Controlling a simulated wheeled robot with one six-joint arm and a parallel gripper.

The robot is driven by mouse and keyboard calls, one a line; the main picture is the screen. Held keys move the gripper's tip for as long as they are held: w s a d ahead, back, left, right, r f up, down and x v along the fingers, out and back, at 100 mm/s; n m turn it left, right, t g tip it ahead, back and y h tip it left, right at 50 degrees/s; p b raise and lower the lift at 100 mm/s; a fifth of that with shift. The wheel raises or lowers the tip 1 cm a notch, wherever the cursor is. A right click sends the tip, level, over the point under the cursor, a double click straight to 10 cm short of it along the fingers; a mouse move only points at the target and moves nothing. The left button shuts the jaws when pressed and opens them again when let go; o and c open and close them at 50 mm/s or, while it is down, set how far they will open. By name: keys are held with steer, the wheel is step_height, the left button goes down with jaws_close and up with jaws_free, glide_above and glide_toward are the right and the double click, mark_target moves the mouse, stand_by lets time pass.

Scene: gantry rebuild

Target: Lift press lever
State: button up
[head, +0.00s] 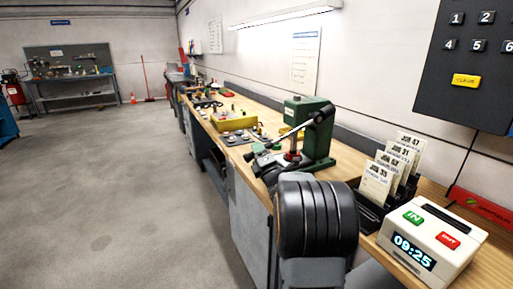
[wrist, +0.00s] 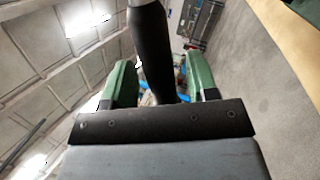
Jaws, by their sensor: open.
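The green arbor press (head: 318,145) stands on the workbench, right of centre in the head view. Its lever (head: 296,131) slants down and left from the pivot at the top of the press. My gripper (head: 266,160) is at the lever's lower left end, partly hidden by my own arm. In the wrist view, a thick black lever handle (wrist: 152,45) runs down between the two green fingers of my gripper (wrist: 160,80). The fingers are open, with gaps showing beside the handle. The handle's lower end is hidden behind the gripper's dark front plate.
A card rack (head: 374,190) and a white time clock (head: 432,247) stand right of the press. A yellow box (head: 232,121) and small parts lie farther along the bench (head: 245,103). The floor (head: 110,190) at left is clear.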

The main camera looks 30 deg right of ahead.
steer(key=shift+x, duration=1.15)
jaws_close()
